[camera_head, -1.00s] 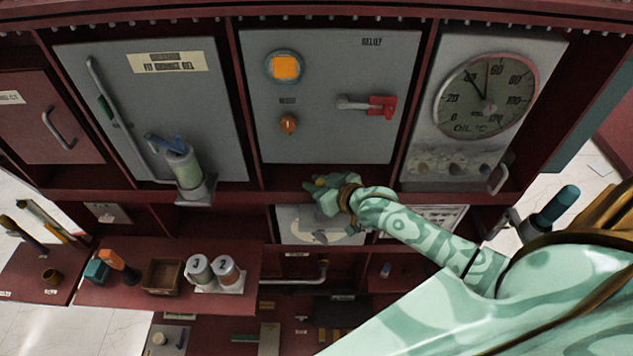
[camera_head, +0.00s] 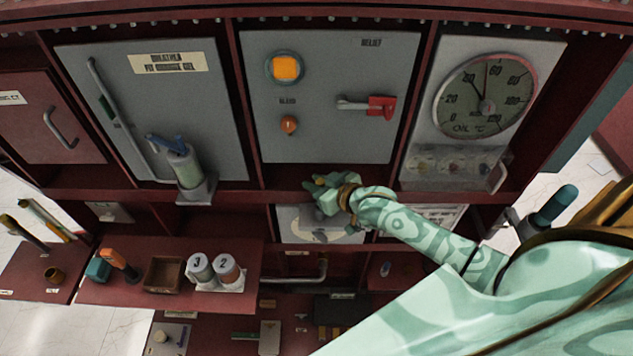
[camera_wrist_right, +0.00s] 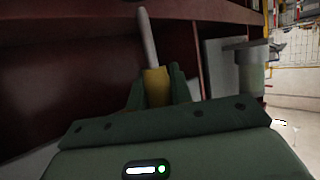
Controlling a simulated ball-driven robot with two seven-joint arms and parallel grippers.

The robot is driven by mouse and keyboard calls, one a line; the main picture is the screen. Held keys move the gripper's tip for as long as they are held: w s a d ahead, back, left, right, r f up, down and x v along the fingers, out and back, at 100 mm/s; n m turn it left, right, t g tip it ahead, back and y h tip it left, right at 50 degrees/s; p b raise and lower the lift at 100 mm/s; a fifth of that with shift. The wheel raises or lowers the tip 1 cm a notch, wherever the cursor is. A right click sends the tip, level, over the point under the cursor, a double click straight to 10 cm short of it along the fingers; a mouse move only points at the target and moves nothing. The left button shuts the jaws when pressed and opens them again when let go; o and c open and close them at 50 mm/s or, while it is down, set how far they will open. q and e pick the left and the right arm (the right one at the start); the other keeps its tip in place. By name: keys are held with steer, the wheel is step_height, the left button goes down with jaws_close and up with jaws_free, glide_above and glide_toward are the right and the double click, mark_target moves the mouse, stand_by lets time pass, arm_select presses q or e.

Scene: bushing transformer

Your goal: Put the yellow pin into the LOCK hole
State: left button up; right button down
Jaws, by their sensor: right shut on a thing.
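My right gripper (camera_head: 318,187) is in front of the red ledge below the middle grey panel, its arm coming in from the right. It is shut on the yellow pin, of which a small yellow bit (camera_head: 320,180) shows in the head view. In the right wrist view the yellow pin (camera_wrist_right: 156,86) sits between the two dark green fingers, its grey shaft (camera_wrist_right: 148,38) pointing away from the gripper. I cannot make out a hole marked LOCK in either view. My left gripper is not in view.
A pale plate (camera_head: 300,228) lies behind and below the right gripper, partly covered. Above are a red-handled RELIEF valve (camera_head: 380,106), an orange bleed knob (camera_head: 289,124) and an oil dial (camera_head: 486,96). A cylinder (camera_head: 184,167) juts out left. A shelf holds numbered cans (camera_head: 201,270).

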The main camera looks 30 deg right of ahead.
steer(key=shift+p, duration=0.65)
stand_by(0.6)
steer(key=shift+f+b, duration=2.1)
steer(key=shift+f, duration=0.75)
steer(key=c, duration=1.2)
jaws_free()
steer(key=shift+o, duration=0.2)
steer(key=shift+s+r, duration=0.1)
steer(key=p+v, duration=0.2)
steer(key=v, duration=1.4)
steer(key=shift+s+d, duration=0.1)
